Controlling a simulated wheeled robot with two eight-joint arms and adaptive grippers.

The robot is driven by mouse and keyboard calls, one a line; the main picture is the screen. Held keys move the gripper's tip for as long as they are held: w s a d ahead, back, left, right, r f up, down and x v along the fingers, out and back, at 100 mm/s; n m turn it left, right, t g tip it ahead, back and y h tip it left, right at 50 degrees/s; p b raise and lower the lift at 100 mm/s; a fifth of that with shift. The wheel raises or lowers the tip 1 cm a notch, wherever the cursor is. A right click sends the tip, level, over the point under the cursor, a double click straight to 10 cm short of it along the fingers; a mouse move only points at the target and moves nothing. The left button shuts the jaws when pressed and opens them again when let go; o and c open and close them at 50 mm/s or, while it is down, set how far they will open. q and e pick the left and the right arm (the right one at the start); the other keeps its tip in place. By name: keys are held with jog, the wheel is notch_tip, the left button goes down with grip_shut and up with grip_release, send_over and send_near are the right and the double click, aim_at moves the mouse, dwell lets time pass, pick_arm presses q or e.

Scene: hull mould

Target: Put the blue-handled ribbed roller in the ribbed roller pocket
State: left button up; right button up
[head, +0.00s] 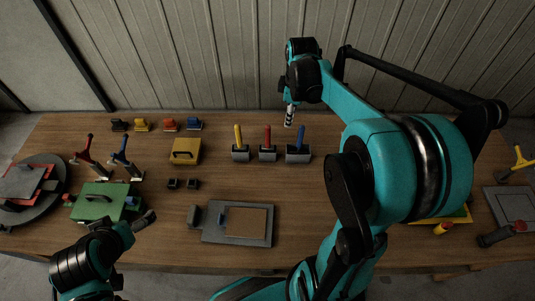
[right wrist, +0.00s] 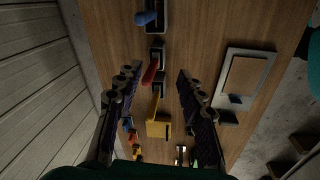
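Two tools have blue handles: one (head: 301,138) stands in a dark pocket at mid-table, right of a red and a yellow one, and the other (head: 122,152) stands at the left on a pale stand. I cannot make out ribs on either. The mid-table blue handle also shows at the top of the right wrist view (right wrist: 147,18). My right gripper (head: 289,117) is above the table's back, behind the mid-table tools. Its fingers (right wrist: 160,105) are apart with nothing between them. My left gripper (head: 146,220) is low at the left beside the green box; its fingers are unclear.
Red-handled (head: 268,140) and yellow-handled (head: 239,139) tools stand in a row. A yellow box (head: 186,150), two small dark blocks (head: 182,184), a green box (head: 105,203) and a grey tray (head: 210,234) with a brown panel lie around.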

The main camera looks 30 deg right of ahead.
jog(key=s+a+m+t, duration=0.2)
jog(key=s+a+m, duration=0.2)
jog(key=a, duration=0.5)
jog(key=s+a+m+t, duration=0.3)
jog(key=s+a+m, duration=0.2)
jog(key=s+a, duration=0.3)
jog(key=shift+s+a+r+t, duration=0.35)
jog(key=shift+s+r, duration=0.1)
jog(key=shift+s, duration=0.2)
notch_tip(320, 180, down, 10)
jog(key=b, duration=0.9)
jog(key=shift+r+b, duration=0.15)
jog(key=shift+b, duration=0.2)
